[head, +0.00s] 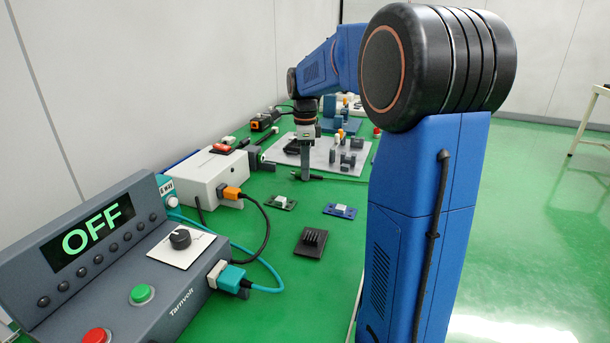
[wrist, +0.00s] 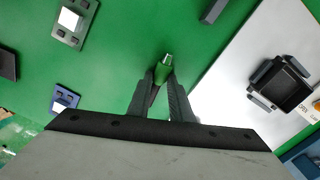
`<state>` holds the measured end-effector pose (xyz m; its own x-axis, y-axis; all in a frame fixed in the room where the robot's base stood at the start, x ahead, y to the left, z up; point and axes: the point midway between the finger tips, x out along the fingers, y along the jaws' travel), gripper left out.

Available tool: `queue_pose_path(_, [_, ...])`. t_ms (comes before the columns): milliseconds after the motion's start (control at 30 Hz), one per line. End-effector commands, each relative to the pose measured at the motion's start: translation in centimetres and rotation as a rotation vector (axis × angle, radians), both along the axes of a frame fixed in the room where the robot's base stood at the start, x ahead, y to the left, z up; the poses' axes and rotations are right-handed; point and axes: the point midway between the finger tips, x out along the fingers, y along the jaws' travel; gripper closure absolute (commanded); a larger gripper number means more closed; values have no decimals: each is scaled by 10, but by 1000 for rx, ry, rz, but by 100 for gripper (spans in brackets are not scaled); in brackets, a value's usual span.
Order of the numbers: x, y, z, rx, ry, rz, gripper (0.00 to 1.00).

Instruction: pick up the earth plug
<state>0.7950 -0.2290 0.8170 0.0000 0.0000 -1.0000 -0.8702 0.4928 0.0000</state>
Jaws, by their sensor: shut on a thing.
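My gripper (wrist: 163,82) is shut on a small green plug with a pale metal tip, which I take to be the earth plug (wrist: 165,63). The plug sits between the two dark fingertips in the wrist view, its tip pointing away from my gripper. In the head view my gripper (head: 305,176) points down low over the green bench, near the front edge of a pale board. The plug is too small to make out there, and I cannot tell whether it touches the bench.
The pale board (head: 278,152) bears several small blocks. A green-based part (head: 281,203), a blue-based part (head: 340,211) and a dark pin block (head: 311,241) lie nearer.

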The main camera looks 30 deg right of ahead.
Motion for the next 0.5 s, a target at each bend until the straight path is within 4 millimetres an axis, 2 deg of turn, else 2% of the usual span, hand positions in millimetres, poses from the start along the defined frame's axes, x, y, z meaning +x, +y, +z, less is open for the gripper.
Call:
queue_pose_path(233, [1,0,11,-1,-2,0,100])
queue_pose_path(500, [1,0,59,-1,-3,0,100])
